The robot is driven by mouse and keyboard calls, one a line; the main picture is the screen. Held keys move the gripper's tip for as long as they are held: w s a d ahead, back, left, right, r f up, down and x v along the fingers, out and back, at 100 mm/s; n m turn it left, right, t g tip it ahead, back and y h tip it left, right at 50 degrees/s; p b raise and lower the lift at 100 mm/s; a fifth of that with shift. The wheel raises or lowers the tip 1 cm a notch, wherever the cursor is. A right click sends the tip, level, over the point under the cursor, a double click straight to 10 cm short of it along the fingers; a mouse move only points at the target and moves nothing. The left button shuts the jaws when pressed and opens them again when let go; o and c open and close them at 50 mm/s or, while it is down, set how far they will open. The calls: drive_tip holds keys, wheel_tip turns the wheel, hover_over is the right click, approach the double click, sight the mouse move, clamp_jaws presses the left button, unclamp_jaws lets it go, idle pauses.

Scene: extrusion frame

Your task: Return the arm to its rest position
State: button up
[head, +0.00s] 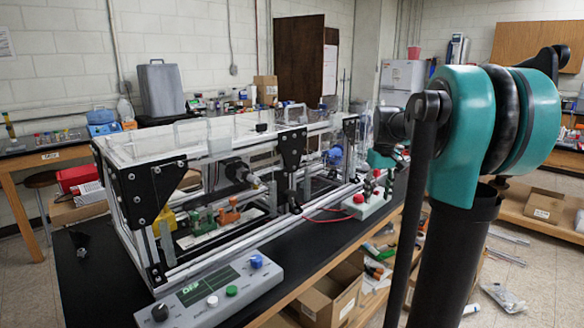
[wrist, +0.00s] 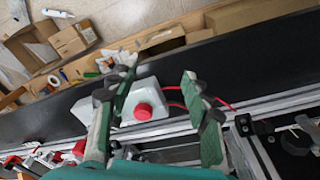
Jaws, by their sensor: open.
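My gripper (wrist: 158,76) is open and empty in the wrist view, its two green-padded fingers spread apart. Past the fingers lies a pale box with a red button (wrist: 143,111), seen partly between them. In the head view my teal arm (head: 462,130) fills the right side, and the arm's far end is mostly hidden behind it, close to the red-button box (head: 358,207). The extrusion frame (head: 200,160) stands on the black bench, with clear panels and black corner plates.
A grey control box (head: 212,295) with a display reading OFF and several knobs sits at the bench's front. A red cable (head: 325,219) runs by the frame. Open cardboard boxes (head: 330,292) and tools lie on a lower shelf. Black benchtop (wrist: 50,118) shows bare along its edge.

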drive_tip(key=s+a+f+m+t, duration=0.1)
drive_tip(key=s+a+f, duration=0.3)
drive_tip(key=s+f, duration=0.7)
drive_tip(key=s+a+f+m+t, duration=0.1)
drive_tip(key=s+a+f, duration=0.3)
drive_tip(key=s+f, duration=0.7)
drive_tip(key=s+t, duration=0.1)
drive_tip(key=s, duration=0.1)
drive_tip(key=shift+s+a+f, duration=0.15)
drive_tip(key=shift+s+f, duration=0.1)
drive_tip(key=shift+s, duration=0.05)
idle(1.4)
